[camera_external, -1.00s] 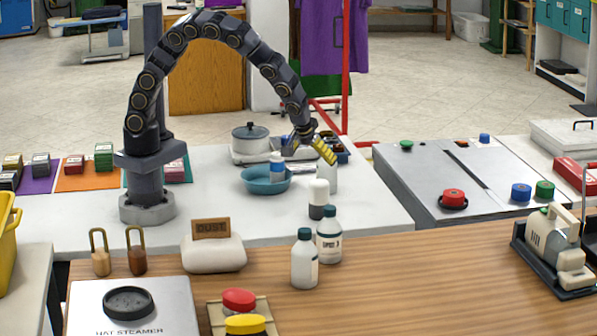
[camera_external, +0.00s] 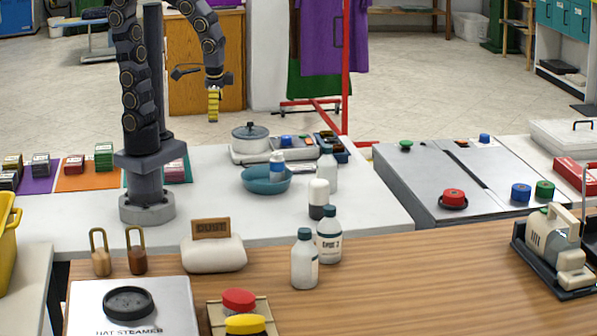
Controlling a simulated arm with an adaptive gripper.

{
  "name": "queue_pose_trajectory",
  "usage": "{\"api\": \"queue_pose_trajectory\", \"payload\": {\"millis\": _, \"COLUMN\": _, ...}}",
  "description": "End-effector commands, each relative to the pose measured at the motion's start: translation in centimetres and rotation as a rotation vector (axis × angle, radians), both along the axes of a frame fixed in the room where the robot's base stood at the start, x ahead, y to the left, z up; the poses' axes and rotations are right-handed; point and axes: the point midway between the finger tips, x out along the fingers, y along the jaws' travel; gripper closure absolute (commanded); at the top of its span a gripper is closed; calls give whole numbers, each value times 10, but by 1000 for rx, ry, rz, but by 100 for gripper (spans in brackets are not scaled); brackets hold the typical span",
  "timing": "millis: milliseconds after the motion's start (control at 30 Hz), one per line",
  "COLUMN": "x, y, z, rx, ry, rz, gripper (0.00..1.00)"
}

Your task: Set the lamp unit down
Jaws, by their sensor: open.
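My gripper (camera_external: 213,104), with yellow fingers, hangs pointing down in the air behind the white table, in front of the wooden cabinet. It is open and I see nothing held in it. No object is clearly recognisable as the lamp unit. A white cylinder with a dark lower part (camera_external: 318,199) stands upright near the table's front edge. A pale bottle (camera_external: 328,173) stands upright behind it, beside the blue bowl (camera_external: 254,184) that holds a blue-and-white bottle (camera_external: 277,165). My gripper is well apart from all of these.
A lidded pot (camera_external: 250,140) stands on a light tray at the table's back, with small dark boxes (camera_external: 328,140) to its right. Coloured mats with stacked blocks (camera_external: 103,156) lie at left. The white table (camera_external: 215,203) is clear between my base and the bowl.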

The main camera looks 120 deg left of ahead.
Motion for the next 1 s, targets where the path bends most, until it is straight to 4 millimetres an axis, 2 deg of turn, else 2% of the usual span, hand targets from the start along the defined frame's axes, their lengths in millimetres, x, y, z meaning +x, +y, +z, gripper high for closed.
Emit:
{"api": "queue_pose_trajectory", "payload": {"millis": 33, "x": -19, "y": -15, "z": 5, "rx": -41, "ry": 12, "rz": -109, "gripper": 8}}
{"api": "queue_pose_trajectory", "payload": {"millis": 100, "x": -44, "y": -31, "z": 8, "rx": -95, "ry": 42, "rz": -253, "gripper": 8}}
{"api": "queue_pose_trajectory", "payload": {"millis": 200, "x": -72, "y": -47, "z": 10, "rx": -151, "ry": 72, "rz": -420, "gripper": 8}}
{"api": "queue_pose_trajectory", "payload": {"millis": 300, "x": -89, "y": -56, "z": 11, "rx": -186, "ry": 91, "rz": -527, "gripper": 8}}
{"api": "queue_pose_trajectory", "payload": {"millis": 433, "x": -96, "y": -59, "z": 11, "rx": -200, "ry": 98, "rz": -579, "gripper": 8}}
{"api": "queue_pose_trajectory", "payload": {"millis": 1000, "x": -96, "y": -59, "z": 11, "rx": -200, "ry": 100, "rz": -577, "gripper": 8}}
